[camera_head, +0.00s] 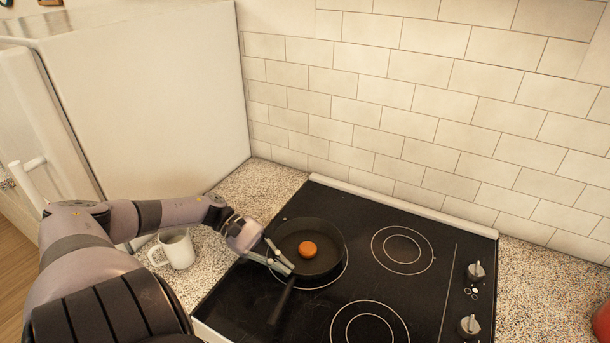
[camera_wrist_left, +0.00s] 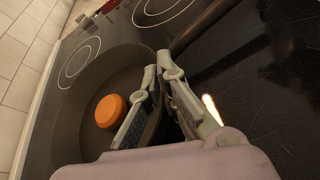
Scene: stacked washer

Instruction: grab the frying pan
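The black frying pan (camera_head: 322,233) sits on the back-left burner of the cooktop, with a round orange item (camera_head: 307,249) inside it. Its dark handle (camera_head: 281,303) points toward the front. My left gripper (camera_head: 288,267) is at the pan's front-left rim, beside the base of the handle. In the left wrist view, the pan (camera_wrist_left: 88,85) and the orange item (camera_wrist_left: 110,111) lie left of the gripper (camera_wrist_left: 158,70). One finger is over the pan's inside and the other outside. The fingertips are close together, with the rim between them. My right gripper is out of view.
A white mug (camera_head: 177,249) stands on the speckled counter (camera_head: 262,188) left of the black cooktop (camera_head: 395,215). Knobs (camera_head: 475,270) are at the cooktop's right. A tiled wall (camera_head: 420,90) is behind. A white fridge (camera_head: 150,100) stands at left, and a red object (camera_head: 602,322) at right.

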